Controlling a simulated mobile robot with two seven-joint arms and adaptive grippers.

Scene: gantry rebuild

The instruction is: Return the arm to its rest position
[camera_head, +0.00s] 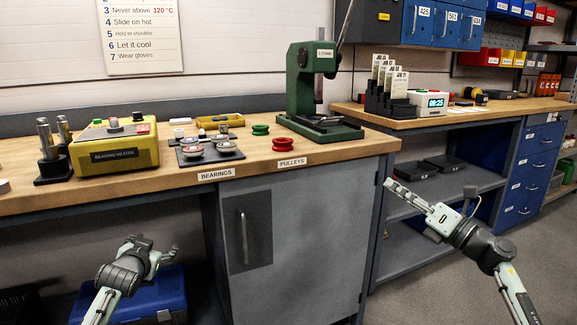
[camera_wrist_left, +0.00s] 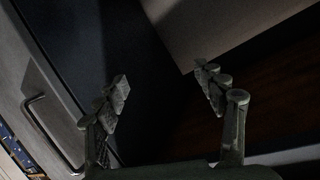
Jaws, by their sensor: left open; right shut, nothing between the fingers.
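My left gripper (camera_head: 158,256) is at the lower left of the head view, below the bench top and in front of the open space under the bench. It is open and empty. In the left wrist view its two fingers (camera_wrist_left: 163,90) stand apart with nothing between them. My right gripper (camera_head: 397,188) is at the right of the head view, in front of the shelves under the far bench. Its fingers are closed together and hold nothing. Both arms are clear of the bench tops.
The wooden bench (camera_head: 104,192) carries a yellow bearing heater (camera_head: 115,146), bearings on a dark mat, red and green pulleys (camera_head: 285,144) and a green press (camera_head: 300,90). A grey cabinet (camera_head: 300,240) is below. A blue box (camera_head: 150,300) lies behind my left gripper. Floor is free at right.

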